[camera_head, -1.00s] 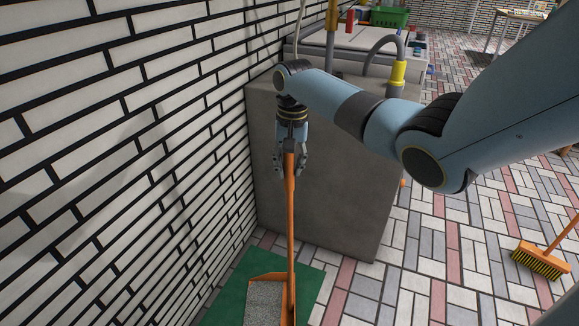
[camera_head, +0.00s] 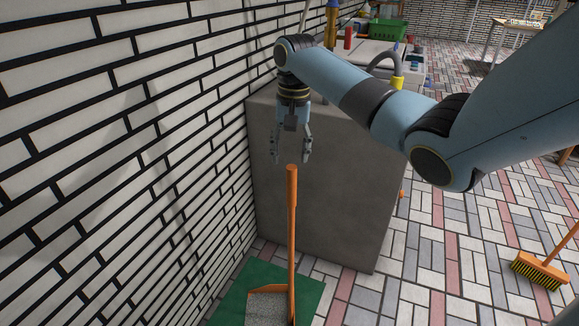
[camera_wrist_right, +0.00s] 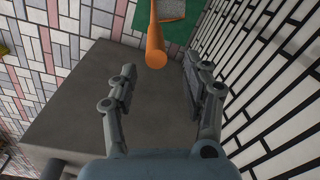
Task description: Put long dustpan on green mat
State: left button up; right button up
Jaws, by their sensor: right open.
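The long dustpan (camera_head: 291,230) is orange with a grey pan and a long upright handle. It stands on the green mat (camera_head: 233,288) on the floor by the brick wall. My right gripper (camera_head: 290,160) is open and empty, just above and behind the top of the handle, apart from it. In the right wrist view the handle's end (camera_wrist_right: 156,57) shows beyond the open fingers (camera_wrist_right: 155,75), with part of the mat (camera_wrist_right: 181,32) behind it. The lower edge of the pan is cut off in the head view. My left gripper is not in view.
A grey concrete block (camera_head: 320,200) stands directly behind the dustpan, with a sink area and a green crate (camera_head: 386,29) beyond. The brick wall (camera_head: 110,170) is close on the left. An orange broom (camera_head: 541,268) is at the right. The paved floor between is clear.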

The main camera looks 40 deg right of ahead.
notch_tip(320, 180, up, 3)
jog(key=shift+r, duration=0.1)
jog(key=w+a+f+n+t, duration=0.25)
jog(key=a+n+t, duration=0.35)
jog(key=a+t, duration=0.4)
jog(key=s+f+g, duration=0.2)
jog(key=s+f, duration=0.3)
jog(key=f, duration=0.4)
jog(key=s+f+n+g+h, duration=0.1)
jog(key=s+f, duration=0.4)
jog(key=f, duration=0.3)
jog(key=s+f+g, duration=0.2)
jog(key=s+f, duration=0.4)
jog(key=f, duration=0.3)
jog(key=s+f+g, duration=0.1)
jog(key=s+f, duration=0.4)
jog(key=s, duration=0.6)
jog(key=s+a+f+n+g, duration=0.1)
jog(key=s+f, duration=0.4)
jog(key=s, duration=0.7)
jog(key=s+a+f+n+g, duration=0.1)
jog(key=s+f, duration=0.4)
jog(key=s, duration=0.7)
jog(key=shift+a+f+g, duration=0.2)
jog(key=shift+f+g, duration=0.2)
jog(key=shift+g, duration=0.4)
